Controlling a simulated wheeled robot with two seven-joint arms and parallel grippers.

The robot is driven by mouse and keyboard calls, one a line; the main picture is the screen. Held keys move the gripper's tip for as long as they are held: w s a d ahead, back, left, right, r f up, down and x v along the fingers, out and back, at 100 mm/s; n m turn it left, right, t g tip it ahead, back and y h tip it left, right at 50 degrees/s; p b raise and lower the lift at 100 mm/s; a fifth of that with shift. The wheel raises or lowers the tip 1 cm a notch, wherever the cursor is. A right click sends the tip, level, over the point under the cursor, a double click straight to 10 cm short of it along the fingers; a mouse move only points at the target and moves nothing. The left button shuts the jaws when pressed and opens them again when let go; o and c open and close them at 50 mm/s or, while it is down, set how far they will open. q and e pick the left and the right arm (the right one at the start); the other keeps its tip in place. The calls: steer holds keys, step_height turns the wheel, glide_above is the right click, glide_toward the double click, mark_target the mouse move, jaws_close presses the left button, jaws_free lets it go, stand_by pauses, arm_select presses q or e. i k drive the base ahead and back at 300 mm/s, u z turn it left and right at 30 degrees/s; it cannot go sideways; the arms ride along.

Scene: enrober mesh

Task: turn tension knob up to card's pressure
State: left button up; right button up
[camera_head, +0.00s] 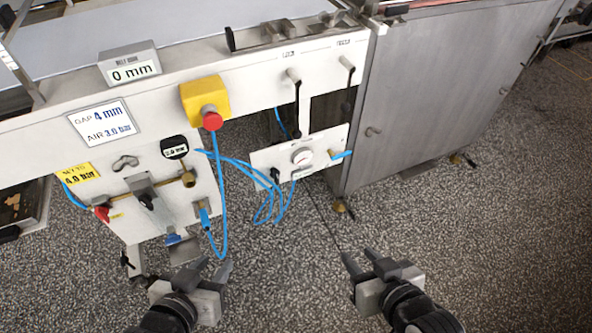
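A white card (102,121) on the machine's front reads "GAP 4 mm" and "AIR 3.0 bar". A small white panel (325,144) carries a round pressure gauge (302,157), whose needle is too small to read. A small black knob (275,174) sits at the panel's lower left; I cannot tell for sure that it is the tension knob. My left gripper (212,266) is open and empty, low in front of the machine at left. My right gripper (360,257) is open and empty, below and right of the gauge panel. Neither touches anything.
Blue air hoses (266,200) hang between the left valve panel and gauge panel. A steel cabinet (440,90) stands right.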

mark_target(275, 173)
steer(key=u, duration=1.65)
steer(key=k, duration=0.6)
steer(key=u, duration=0.25)
steer(key=i, duration=1.25)
steer(key=z, duration=1.9)
